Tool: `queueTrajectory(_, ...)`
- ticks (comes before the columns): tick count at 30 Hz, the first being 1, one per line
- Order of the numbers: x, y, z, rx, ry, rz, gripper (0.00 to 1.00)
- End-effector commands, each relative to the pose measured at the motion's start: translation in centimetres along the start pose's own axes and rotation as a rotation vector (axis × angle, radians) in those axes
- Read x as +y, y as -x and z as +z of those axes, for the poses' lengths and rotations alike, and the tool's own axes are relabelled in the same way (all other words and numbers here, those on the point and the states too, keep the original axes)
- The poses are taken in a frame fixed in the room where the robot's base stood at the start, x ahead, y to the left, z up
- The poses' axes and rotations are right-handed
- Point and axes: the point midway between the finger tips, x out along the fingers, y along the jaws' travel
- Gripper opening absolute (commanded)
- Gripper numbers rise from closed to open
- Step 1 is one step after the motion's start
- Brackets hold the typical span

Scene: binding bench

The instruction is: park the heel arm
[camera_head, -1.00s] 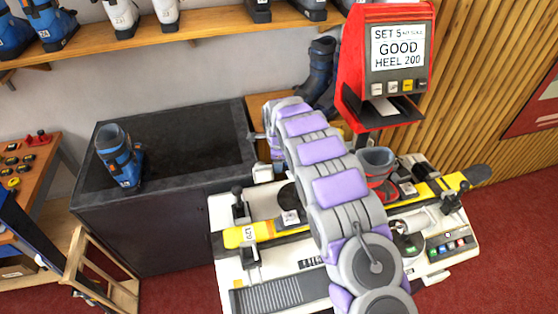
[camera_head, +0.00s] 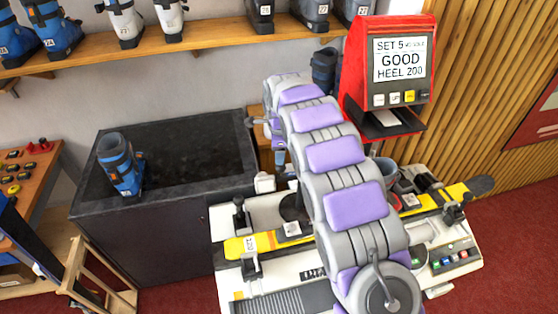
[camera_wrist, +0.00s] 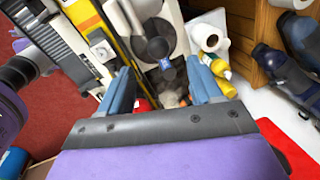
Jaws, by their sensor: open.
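The bench machine (camera_head: 330,272) is white, with a yellow ski (camera_head: 260,243) lying across it. In the head view my arm covers its middle, and a black round part (camera_head: 293,207) shows just left of the arm. In the wrist view a dark arm-like part with a round grey hub (camera_wrist: 155,47), possibly the heel arm, lies ahead, with a blue mark near its end. My gripper (camera_wrist: 158,70) is open, its two blue-grey fingers on either side of that end. Contact cannot be told. The fingertips are not clear in the head view.
A red display (camera_head: 390,65) reads "GOOD HEEL 200". A dark bench (camera_head: 190,150) with a blue boot (camera_head: 120,165) stands left. In the wrist view a white roll (camera_wrist: 209,40), a yellow bottle (camera_wrist: 226,85) and dark boots (camera_wrist: 285,65) are to the right.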

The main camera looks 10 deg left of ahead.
Motion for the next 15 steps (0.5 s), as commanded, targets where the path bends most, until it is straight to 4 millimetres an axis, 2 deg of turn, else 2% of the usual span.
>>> queueTrajectory(1, -0.2, 1.2, 0.1, -0.001, 0.000, -0.006, 0.64)
queueTrajectory(6, -0.2, 3.8, 0.1, 0.000, 0.000, -0.005, 0.64)
queueTrajectory(10, -0.2, 4.9, 0.2, 0.000, 0.001, -0.006, 0.64)
queueTrajectory(15, -0.2, 5.2, 0.2, 0.000, 0.000, -0.003, 0.64)
